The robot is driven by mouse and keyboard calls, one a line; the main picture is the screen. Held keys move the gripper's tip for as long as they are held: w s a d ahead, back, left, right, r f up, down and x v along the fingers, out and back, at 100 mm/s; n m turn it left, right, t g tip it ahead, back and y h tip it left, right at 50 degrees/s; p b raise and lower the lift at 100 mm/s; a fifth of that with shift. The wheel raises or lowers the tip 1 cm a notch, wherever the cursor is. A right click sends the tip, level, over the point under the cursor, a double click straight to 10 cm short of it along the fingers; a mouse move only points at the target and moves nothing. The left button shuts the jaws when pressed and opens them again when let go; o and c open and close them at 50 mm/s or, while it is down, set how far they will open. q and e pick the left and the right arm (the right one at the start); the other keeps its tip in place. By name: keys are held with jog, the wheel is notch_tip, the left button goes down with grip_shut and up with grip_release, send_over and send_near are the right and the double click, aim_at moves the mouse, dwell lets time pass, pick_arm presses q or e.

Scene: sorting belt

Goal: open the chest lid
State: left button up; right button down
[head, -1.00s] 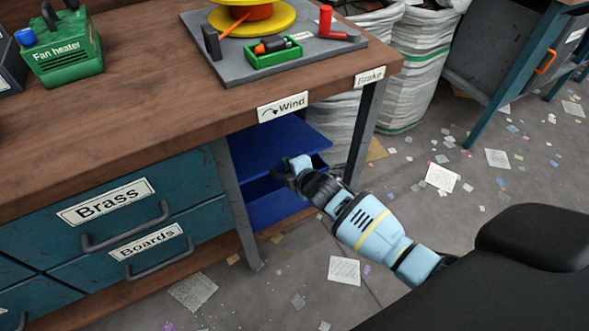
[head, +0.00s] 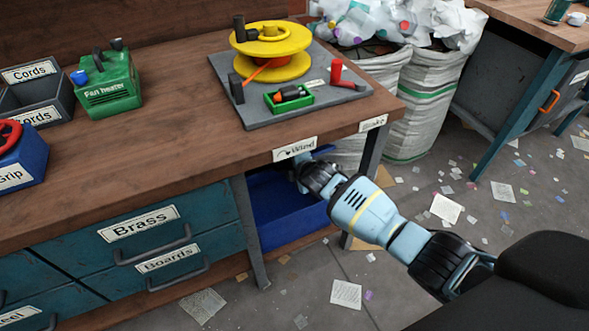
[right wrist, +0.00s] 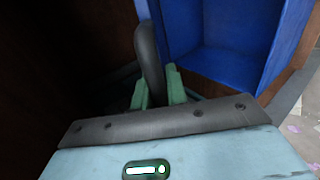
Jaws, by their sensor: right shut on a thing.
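The blue chest (head: 280,215) stands under the workbench, with its inside showing in the head view. Its lid is raised; a blue strip of it (head: 322,151) shows just under the bench edge, and the bench hides the rest. My right gripper (head: 300,168) is up under the bench edge by the "Wind" label. In the right wrist view its green fingers (right wrist: 158,90) are shut on a dark curved handle (right wrist: 149,55), beside blue panels (right wrist: 235,40) of the chest. Where the handle joins the lid is hard to see. My left gripper is not in view.
The workbench (head: 180,140) overhangs the chest closely, with a leg (head: 252,230) left of it. Drawers labelled Brass and Boards (head: 150,240) are farther left. White sacks (head: 420,110) stand behind on the right. Paper scraps litter the open floor.

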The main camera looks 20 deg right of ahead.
jog(key=shift+w+r, duration=0.15)
jog(key=shift+r, duration=0.05)
jog(key=c, duration=1.5)
grip_release()
jog(key=shift+o, duration=0.5)
jog(key=shift+s+r+p, duration=0.35)
jog(key=shift+s+p, duration=0.05)
jog(key=shift+s, duration=0.15)
jog(key=p+v, duration=0.2)
jog(key=v, duration=0.4)
jog(key=shift+s+p, duration=0.25)
jog(key=shift+p, duration=0.1)
